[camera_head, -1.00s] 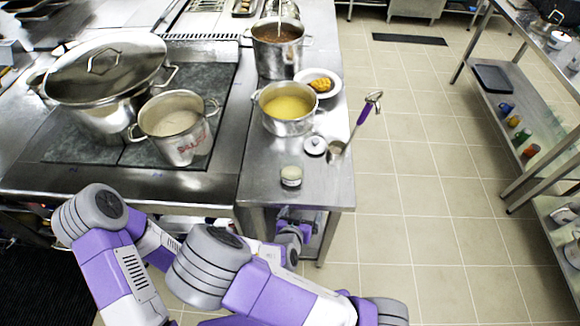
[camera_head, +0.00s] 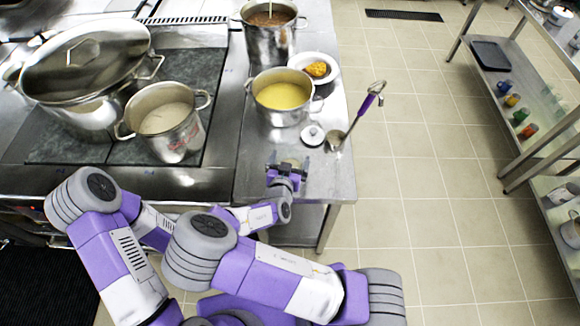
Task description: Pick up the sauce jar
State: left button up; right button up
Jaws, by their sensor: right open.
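The small sauce jar (camera_head: 290,162) with a pale top stands on the steel counter near its front edge, mostly hidden by my right gripper. My right gripper (camera_head: 288,164) is open, with its fingers reaching forward on either side of the jar. Whether the fingers touch the jar cannot be told. My left gripper does not show; only links of that arm are in view at the left.
A pot of yellow soup (camera_head: 285,113), a plate (camera_head: 328,72) and a taller pot (camera_head: 270,42) stand behind. A pale-filled pot (camera_head: 178,141) stands left.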

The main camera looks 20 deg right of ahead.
jog(key=shift+w, duration=0.1)
jog(key=c, duration=1.1)
